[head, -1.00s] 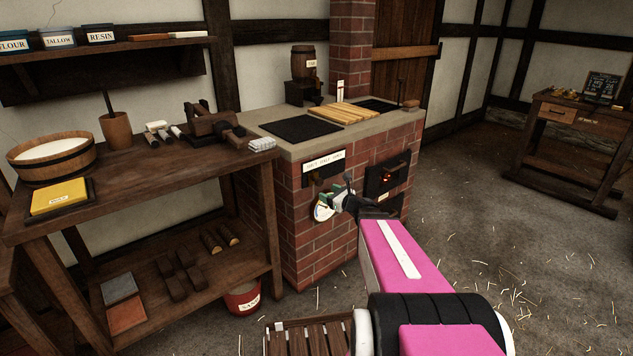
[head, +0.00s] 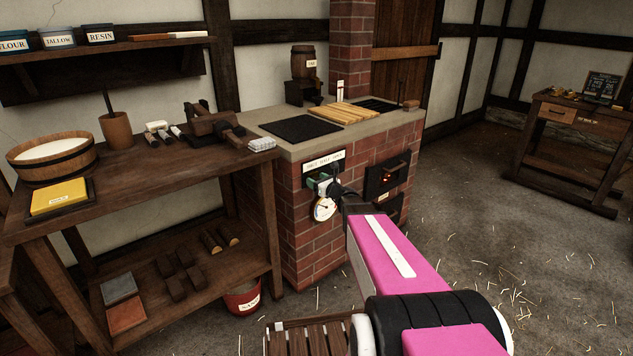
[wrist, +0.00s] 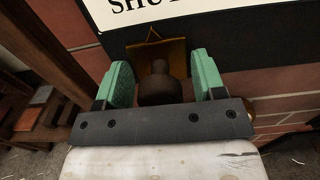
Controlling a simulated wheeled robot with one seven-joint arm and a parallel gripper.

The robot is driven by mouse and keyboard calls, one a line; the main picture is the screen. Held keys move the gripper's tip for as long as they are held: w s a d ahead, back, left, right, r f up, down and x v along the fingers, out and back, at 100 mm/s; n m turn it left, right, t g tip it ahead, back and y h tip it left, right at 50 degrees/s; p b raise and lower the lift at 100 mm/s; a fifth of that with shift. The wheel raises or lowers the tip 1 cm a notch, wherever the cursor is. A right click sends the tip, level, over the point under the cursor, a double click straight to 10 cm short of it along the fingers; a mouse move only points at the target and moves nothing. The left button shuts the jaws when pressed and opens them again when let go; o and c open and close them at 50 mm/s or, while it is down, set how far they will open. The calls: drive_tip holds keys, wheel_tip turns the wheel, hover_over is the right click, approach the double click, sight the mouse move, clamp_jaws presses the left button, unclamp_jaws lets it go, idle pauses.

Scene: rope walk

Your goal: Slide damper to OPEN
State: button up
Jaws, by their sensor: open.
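The damper's dark round knob (wrist: 160,84) shows in the wrist view, in front of a brass-coloured slide with a pointed top (wrist: 148,55). A white label (wrist: 150,8) above it begins "SHU"; the pointed top sits below that end of the label. In the head view the label plate (head: 324,162) is on the brick stove's front. My gripper (wrist: 162,76) is open, its green fingers on either side of the knob, with a visible gap on each side. In the head view my gripper (head: 319,184) hides the knob.
A dark firebox door (head: 387,175) is to the right. A workbench (head: 170,176) stands at the left, with a red bucket (head: 243,297) under its right end.

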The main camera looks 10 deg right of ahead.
drive_tip(key=shift+w+a, duration=0.15)
drive_tip(key=shift+w, duration=0.05)
drive_tip(key=c, duration=0.9)
drive_tip(key=w+d, duration=0.2)
drive_tip(key=d, duration=0.2)
drive_tip(key=w+d, duration=0.3)
drive_tip(key=d, duration=0.1)
drive_tip(key=w+d, duration=0.2)
drive_tip(key=d, duration=0.3)
drive_tip(key=shift+w, duration=0.25)
drive_tip(key=o, duration=0.9)
drive_tip(key=v, duration=1.1)
